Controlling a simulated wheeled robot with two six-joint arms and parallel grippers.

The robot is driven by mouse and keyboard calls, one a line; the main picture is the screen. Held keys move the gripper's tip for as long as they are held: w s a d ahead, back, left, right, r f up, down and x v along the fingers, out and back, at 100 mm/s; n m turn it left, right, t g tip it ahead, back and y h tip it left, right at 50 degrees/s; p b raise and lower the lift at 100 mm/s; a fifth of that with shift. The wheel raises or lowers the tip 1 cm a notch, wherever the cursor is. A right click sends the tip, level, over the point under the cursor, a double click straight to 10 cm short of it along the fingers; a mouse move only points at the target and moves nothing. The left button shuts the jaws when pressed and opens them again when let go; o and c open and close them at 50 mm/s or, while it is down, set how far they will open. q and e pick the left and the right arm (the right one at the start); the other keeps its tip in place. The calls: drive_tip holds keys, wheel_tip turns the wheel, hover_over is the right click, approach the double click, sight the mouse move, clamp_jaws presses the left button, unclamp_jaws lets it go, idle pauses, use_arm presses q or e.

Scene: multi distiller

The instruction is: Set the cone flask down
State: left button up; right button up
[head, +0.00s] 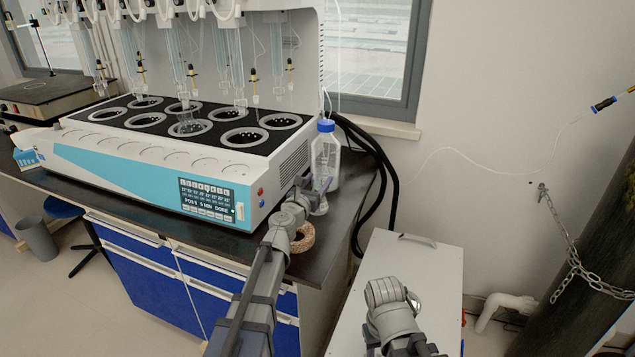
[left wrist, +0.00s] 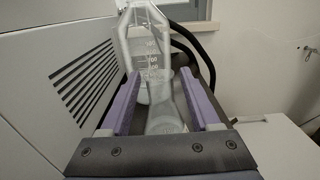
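The clear cone flask (head: 320,208) stands at the right end of the dark bench, low beside the bottle, partly hidden by my left gripper (head: 316,184). In the left wrist view the flask (left wrist: 166,112) shows between the two purple fingers of my left gripper (left wrist: 160,75). The fingers are wide apart, with a visible gap on the flask's left side. Whether the right finger touches the glass is unclear. My right gripper (head: 415,346) is at the bottom edge of the head view, cut off, so its fingers cannot be judged.
A blue-capped graduated bottle (head: 326,152) stands just behind the flask, close to the distiller (head: 150,165). A cork ring (head: 303,238) lies near the bench's front edge. Black hoses (head: 385,165) hang behind. A white cabinet (head: 430,262) stands to the right.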

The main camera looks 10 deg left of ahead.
use_arm(q)
drive_tip(key=shift+r, duration=0.15)
drive_tip(key=shift+s, duration=0.15)
drive_tip(key=s+a, duration=0.2)
drive_tip(key=s, duration=0.9)
drive_tip(key=shift+s+a, duration=0.2)
drive_tip(key=shift+s, duration=0.05)
